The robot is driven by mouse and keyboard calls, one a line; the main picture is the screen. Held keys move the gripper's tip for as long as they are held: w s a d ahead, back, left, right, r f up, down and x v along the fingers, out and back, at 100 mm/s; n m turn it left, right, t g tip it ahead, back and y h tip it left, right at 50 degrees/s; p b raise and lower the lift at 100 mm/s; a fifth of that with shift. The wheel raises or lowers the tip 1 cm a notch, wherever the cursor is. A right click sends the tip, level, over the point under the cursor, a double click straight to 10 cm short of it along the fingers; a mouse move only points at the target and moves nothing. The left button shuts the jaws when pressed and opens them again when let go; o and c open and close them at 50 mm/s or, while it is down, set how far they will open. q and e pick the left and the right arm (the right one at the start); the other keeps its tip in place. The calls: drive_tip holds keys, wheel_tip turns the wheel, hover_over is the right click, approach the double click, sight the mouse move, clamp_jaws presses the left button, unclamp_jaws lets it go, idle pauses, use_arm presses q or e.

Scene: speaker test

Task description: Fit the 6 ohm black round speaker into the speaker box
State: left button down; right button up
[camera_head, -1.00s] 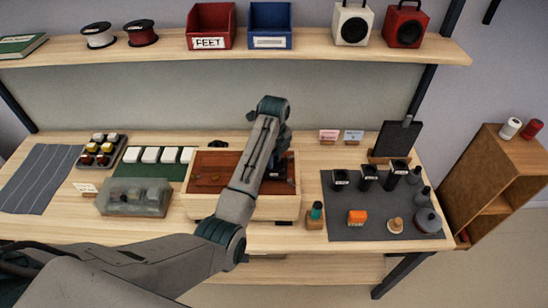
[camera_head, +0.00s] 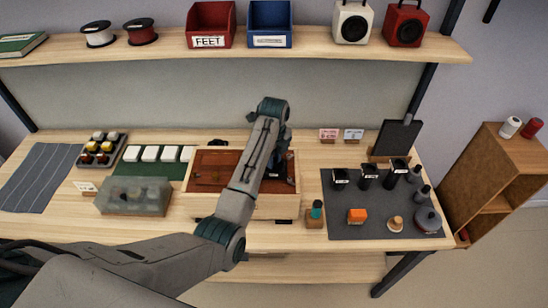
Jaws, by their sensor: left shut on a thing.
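A wooden box (camera_head: 262,212) with a reddish-brown inside (camera_head: 208,170) stands at the middle of the bench. My left arm crosses in front of it. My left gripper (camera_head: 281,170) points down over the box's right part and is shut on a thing. My arm and gripper mostly hide that thing, so I cannot tell what it is or whether it touches the box. Several black round pieces (camera_head: 368,177) with white labels stand on the grey mat (camera_head: 350,222) at the right. Their labels are too small to read. My right gripper is not in view.
A clear case (camera_head: 135,196) stands left of the box. Bins and two boxed speakers (camera_head: 352,23) sit on the shelf above. A wooden cabinet (camera_head: 500,180) stands right of the bench.

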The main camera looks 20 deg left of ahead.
use_arm(q)
drive_tip(key=shift+f, duration=0.3)
drive_tip(key=c, duration=1.2)
unclamp_jaws()
drive_tip(key=shift+o, duration=0.2)
